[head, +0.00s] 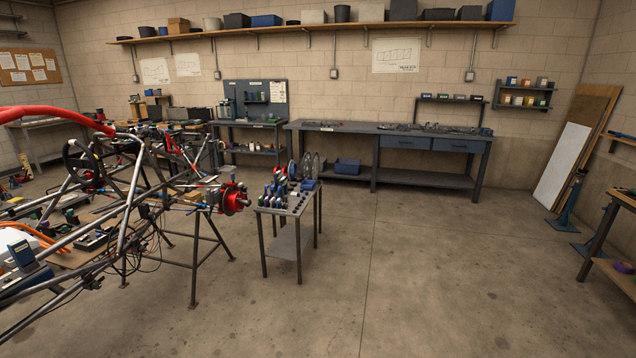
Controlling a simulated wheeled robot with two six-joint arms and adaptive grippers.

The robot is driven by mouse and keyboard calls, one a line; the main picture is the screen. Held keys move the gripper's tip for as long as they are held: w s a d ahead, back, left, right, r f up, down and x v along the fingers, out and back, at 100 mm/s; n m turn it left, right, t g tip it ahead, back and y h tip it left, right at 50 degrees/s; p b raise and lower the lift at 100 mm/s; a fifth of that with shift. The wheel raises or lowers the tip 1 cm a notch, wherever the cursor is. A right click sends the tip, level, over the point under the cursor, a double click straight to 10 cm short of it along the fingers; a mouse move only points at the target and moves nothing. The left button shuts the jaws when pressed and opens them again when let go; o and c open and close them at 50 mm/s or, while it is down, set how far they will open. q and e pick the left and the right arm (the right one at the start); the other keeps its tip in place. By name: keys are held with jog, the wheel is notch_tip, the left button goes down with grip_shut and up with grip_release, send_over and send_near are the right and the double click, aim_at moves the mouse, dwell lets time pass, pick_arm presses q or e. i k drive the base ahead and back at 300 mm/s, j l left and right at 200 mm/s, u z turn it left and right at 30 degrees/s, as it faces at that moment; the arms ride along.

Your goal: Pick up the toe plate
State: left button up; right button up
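I cannot make out a toe plate for certain in the head view. A small tool cart (291,203) stands right of the tube chassis (134,190), with several small tools and parts on its top. Round grey discs (314,163) show at the cart's back edge, too small to identify. A red hub part (233,199) sits at the chassis's right end, close to the cart. Neither of my grippers is in view.
A long workbench (384,130) with drawers runs along the back wall, with small items on top. A white board (563,163) leans at the right wall near blue stands (566,212). A table edge (612,230) shows at far right. The middle and front floor is clear.

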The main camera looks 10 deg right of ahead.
aim_at(278, 175)
jog(key=i+l+z, duration=0.35)
jog(key=i, duration=0.2)
jog(key=i+l+z, duration=0.3)
jog(key=i, duration=0.3)
jog(key=i+z, duration=0.35)
jog(key=i, duration=0.2)
jog(key=i+u, duration=0.15)
jog(key=i, duration=0.3)
jog(key=i+l+u, duration=0.15)
jog(key=i, duration=0.3)
jog(key=i+l+u, duration=0.15)
jog(key=i, duration=0.35)
jog(key=i+l+u, duration=0.15)
jog(key=i, duration=0.3)
jog(key=i+l+u, duration=0.15)
jog(key=i, duration=0.25)
jog(key=l, duration=0.1)
